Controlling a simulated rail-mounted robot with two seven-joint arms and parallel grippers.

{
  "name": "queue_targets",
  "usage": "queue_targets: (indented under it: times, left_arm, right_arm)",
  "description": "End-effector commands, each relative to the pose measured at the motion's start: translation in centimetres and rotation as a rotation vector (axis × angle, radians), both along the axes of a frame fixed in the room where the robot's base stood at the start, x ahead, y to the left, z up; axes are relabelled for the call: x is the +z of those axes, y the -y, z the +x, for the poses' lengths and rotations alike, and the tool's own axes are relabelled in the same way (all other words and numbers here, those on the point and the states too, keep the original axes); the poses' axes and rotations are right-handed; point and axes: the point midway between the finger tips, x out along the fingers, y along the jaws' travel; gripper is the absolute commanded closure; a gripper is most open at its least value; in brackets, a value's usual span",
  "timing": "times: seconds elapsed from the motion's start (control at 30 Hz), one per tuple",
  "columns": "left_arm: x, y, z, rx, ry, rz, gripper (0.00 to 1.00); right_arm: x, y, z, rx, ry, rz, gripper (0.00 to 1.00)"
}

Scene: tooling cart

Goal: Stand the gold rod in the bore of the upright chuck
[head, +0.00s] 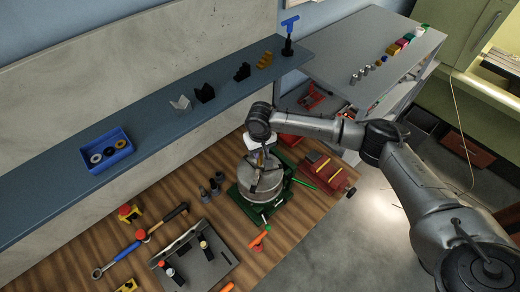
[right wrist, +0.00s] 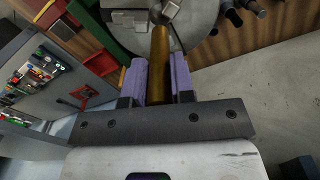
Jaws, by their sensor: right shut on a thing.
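The gold rod (right wrist: 160,60) is between the purple fingers of my right gripper (right wrist: 161,75), which is shut on it. In the right wrist view the rod points away from the gripper toward the middle of the grey round chuck (right wrist: 200,22). Its far end meets a metal jaw of the chuck in the picture; I cannot tell whether it is inside the bore. In the head view the chuck (head: 266,183) stands upright on a green base, and my right gripper (head: 262,158) is right above it. The bore is hidden. My left gripper is not in view.
Red vises (head: 325,172) stand right of the chuck, with dark holders (head: 214,184) to its left. A blue shelf (head: 150,125) with a blue tray (head: 106,150) runs behind. A hammer (head: 165,220), a wrench and a grey plate (head: 198,262) lie on the front left wooden top.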

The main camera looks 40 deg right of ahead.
Motion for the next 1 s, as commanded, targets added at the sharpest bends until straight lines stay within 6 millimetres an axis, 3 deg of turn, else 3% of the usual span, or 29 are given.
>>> queue_targets:
  times: [1.0]
  left_arm:
    - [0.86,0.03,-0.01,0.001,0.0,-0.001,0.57]
  right_arm:
    - [0.18,0.0,0.07,-0.002,0.001,0.001,1.0]
